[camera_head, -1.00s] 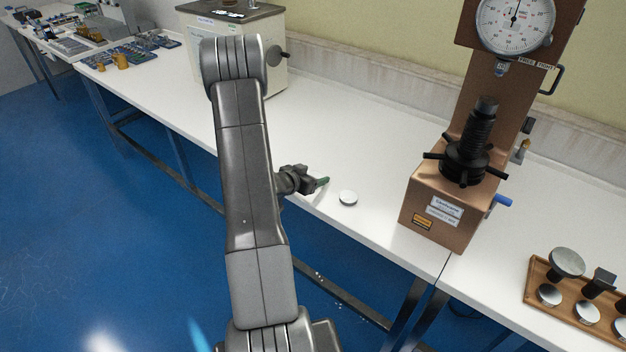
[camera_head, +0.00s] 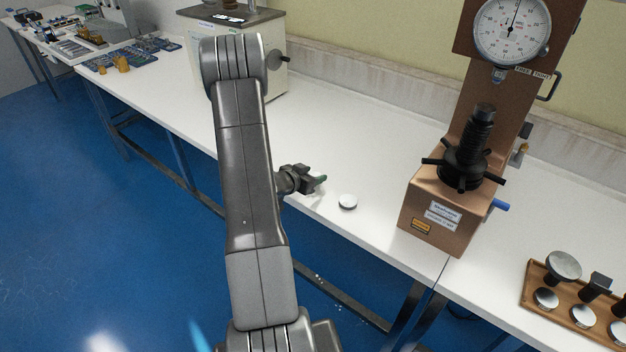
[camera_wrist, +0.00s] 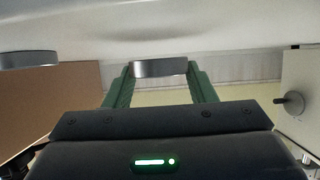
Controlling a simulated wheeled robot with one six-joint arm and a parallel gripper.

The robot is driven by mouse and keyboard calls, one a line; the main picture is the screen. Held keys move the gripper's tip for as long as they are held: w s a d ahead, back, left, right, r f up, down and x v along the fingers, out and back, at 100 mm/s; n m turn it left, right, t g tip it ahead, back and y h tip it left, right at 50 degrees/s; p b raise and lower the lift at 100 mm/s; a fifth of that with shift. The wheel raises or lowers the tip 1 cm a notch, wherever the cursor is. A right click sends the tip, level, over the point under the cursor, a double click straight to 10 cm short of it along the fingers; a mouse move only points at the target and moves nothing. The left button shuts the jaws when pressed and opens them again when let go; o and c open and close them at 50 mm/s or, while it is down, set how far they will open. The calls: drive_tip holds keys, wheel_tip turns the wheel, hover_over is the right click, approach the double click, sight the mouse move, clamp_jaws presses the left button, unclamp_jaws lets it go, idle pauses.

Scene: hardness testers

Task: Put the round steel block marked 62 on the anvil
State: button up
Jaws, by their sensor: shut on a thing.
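My gripper (camera_wrist: 160,85) is shut on a round steel block (camera_wrist: 160,68), whose edge shows between the green fingertips in the wrist view. In the head view my gripper (camera_head: 319,179) is low over the bench's front edge, and the held block is mostly hidden. No number is readable on either block. The brown hardness tester (camera_head: 437,217) stands to the right. Its black screw post (camera_head: 482,125) rises below the dial, with the anvil area at its top.
A wooden tray (camera_head: 532,299) with several steel discs and anvils lies at lower right. The tester's handwheel spokes and blue lever (camera_head: 501,205) stick out. A cream machine (camera_head: 270,50) stands behind my arm. The bench (camera_head: 350,130) is clear between the machines.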

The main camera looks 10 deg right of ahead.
wheel_tip(320, 180, up, 3)
drive_tip(key=shift+r+p, duration=0.15)
drive_tip(key=shift+p, duration=0.8)
